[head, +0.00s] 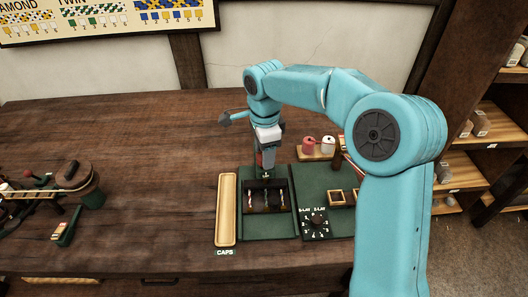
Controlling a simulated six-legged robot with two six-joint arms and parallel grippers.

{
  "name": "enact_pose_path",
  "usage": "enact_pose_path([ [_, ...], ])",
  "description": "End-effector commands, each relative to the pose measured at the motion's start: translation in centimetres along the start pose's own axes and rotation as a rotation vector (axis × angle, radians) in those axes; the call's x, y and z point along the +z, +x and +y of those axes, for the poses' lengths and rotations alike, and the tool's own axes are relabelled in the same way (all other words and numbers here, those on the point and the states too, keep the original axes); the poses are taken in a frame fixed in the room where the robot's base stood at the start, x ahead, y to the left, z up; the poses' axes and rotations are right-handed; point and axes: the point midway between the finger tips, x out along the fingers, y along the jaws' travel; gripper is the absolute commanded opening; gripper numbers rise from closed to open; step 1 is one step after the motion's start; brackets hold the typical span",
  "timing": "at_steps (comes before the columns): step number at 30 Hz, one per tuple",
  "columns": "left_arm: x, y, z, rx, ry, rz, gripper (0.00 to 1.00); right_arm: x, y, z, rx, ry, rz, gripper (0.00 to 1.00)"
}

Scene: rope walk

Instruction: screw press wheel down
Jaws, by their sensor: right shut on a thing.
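The press (267,184) is a dark frame on a green base, right of the middle of the bench. Several small strands or hooks show inside its opening. My right gripper (266,172) points down at the top of the press and is shut on the press wheel there. The wheel is mostly hidden behind the jaws, so how far it is turned cannot be told. A bit of red shows beside the jaws. My left gripper is not in view.
A long wooden tray (227,211) lies left of the press, above a CAPS label (225,253). A black dial (316,223) and square wooden frames (336,197) lie to the right. Red and white spools (318,146) stand behind.

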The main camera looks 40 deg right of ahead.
Motion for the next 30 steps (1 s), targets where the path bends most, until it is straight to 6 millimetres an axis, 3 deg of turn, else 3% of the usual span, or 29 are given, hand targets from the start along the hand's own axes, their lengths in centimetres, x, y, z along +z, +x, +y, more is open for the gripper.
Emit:
enact_pose_path([
  [15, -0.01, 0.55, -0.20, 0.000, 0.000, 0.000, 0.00, -0.38, 0.23, 0.11, 0.005, 0.406, 0.010, 0.22],
  [30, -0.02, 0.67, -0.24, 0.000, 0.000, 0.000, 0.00, -0.37, 0.30, 0.24, 0.010, 0.534, 0.013, 0.22],
])
